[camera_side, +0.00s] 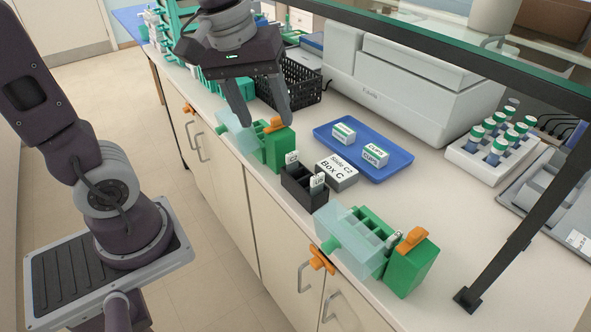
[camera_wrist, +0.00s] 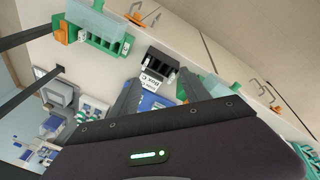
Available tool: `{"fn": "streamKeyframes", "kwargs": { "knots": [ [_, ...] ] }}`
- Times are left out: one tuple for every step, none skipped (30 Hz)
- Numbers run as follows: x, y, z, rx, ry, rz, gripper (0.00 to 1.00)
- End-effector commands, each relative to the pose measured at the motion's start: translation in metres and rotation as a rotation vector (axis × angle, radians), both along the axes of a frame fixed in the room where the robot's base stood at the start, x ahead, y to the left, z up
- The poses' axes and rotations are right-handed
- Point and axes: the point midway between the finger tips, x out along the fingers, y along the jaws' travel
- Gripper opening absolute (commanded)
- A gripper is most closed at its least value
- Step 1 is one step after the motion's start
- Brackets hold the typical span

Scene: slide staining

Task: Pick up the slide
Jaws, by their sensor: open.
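Two white-labelled slides stand upright in a small black rack (camera_side: 297,188) on the counter: one slide (camera_side: 292,157) at its far end, the other slide (camera_side: 317,181) nearer the camera. Another small white piece, perhaps a slide (camera_side: 394,238), shows in the near green holder (camera_side: 413,268). My gripper (camera_side: 266,117) is open and empty, its fingers pointing down over the far green holder (camera_side: 281,150), beyond the black rack. In the wrist view the black rack (camera_wrist: 162,57) shows beyond my fingers. I cannot tell which slide is meant.
A grey box labelled Box C (camera_side: 338,176) sits beside the black rack. A blue tray (camera_side: 388,168) holds two small boxes. A black basket (camera_side: 303,90) is behind my gripper. A vial rack (camera_side: 478,165) stands right, and a dark shelf post (camera_side: 520,220) rises at the front right.

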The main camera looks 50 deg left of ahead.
Motion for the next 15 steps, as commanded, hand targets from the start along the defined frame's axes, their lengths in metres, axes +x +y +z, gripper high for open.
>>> {"fn": "streamKeyframes", "kwargs": {
  "knots": [
    [0.025, 0.011, -0.017, -0.037, 0.069, 0.161, 0.55],
    [0.039, 0.017, -0.027, -0.054, 0.103, 0.262, 0.55],
    [0.055, 0.025, -0.042, -0.071, 0.141, 0.388, 0.55],
    [0.065, 0.031, -0.053, -0.079, 0.166, 0.473, 0.55],
    [0.074, 0.037, -0.063, -0.083, 0.188, 0.549, 0.55],
    [0.083, 0.043, -0.076, -0.087, 0.211, 0.637, 0.55],
    [0.088, 0.047, -0.084, -0.088, 0.226, 0.692, 0.55],
    [0.092, 0.051, -0.091, -0.089, 0.236, 0.736, 0.55],
    [0.096, 0.054, -0.097, -0.089, 0.247, 0.779, 0.55],
    [0.098, 0.056, -0.101, -0.088, 0.253, 0.803, 0.55],
    [0.099, 0.057, -0.105, -0.087, 0.256, 0.819, 0.55],
    [0.1, 0.058, -0.11, -0.087, 0.26, 0.831, 0.55],
    [0.1, 0.058, -0.113, -0.087, 0.26, 0.834, 0.55],
    [0.099, 0.058, -0.117, -0.087, 0.26, 0.835, 0.55],
    [0.099, 0.058, -0.123, -0.087, 0.262, 0.834, 0.55]
  ]
}}
